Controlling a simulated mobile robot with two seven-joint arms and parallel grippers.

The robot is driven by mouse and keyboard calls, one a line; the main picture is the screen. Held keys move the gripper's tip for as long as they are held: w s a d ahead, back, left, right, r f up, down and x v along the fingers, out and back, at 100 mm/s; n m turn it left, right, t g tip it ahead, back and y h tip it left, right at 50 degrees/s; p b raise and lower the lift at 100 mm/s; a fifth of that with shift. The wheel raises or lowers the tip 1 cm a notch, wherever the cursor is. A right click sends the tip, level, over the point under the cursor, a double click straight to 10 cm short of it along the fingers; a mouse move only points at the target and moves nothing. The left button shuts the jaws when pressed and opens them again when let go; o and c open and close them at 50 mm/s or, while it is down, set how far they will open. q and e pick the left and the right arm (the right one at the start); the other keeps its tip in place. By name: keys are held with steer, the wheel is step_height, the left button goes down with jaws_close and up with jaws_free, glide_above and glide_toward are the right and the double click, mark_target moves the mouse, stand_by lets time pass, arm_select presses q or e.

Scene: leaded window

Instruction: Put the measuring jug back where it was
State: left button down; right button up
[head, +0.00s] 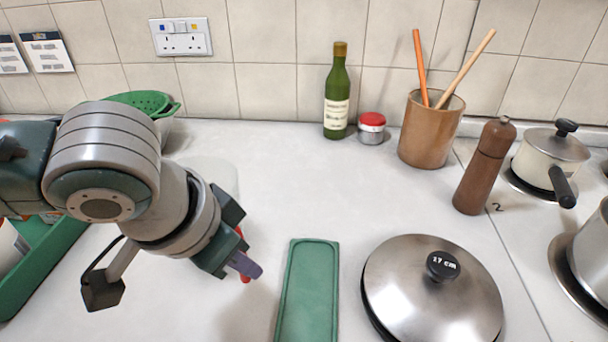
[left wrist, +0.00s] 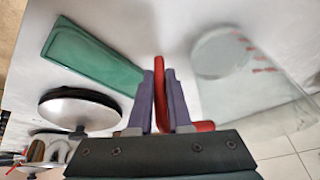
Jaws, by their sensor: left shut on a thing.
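The measuring jug (left wrist: 262,105) is clear, with red marks on its wall and a red handle (left wrist: 160,88). In the left wrist view its round end shows at the upper right and its body reaches to the right edge. My left gripper (head: 246,266) has purple fingers, which are shut on the red handle in the left wrist view (left wrist: 161,95). In the head view only bits of red show by the fingertips; the jug's body is mostly hidden by my left arm or too clear to make out. My right gripper is in neither view.
A green tray (head: 308,295) lies just right of my left gripper. A steel lid (head: 420,300) is further right. A green bottle (head: 337,100), red-capped jar (head: 371,128), brown utensil pot (head: 428,135) and pepper mill (head: 482,172) stand behind. A green colander (head: 148,101) is at the back left.

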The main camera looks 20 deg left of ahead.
arm_select(q)
steer(key=shift+f, duration=0.15)
steer(key=c, duration=0.8)
jaws_free()
steer(key=shift+c, duration=0.2)
steer(key=shift+r, duration=0.3)
steer(key=d+p+v, duration=0.1)
steer(key=p+v, duration=0.2)
steer(key=v, duration=0.8)
steer(key=s+d+h, duration=0.2)
steer(key=s+d, duration=0.1)
steer(key=d, duration=0.3)
steer(key=s+a+f+n+y, duration=0.2)
steer(key=s+a+f, duration=0.1)
steer(key=s+a, duration=0.5)
steer(key=shift+s+f+g+y, duration=0.4)
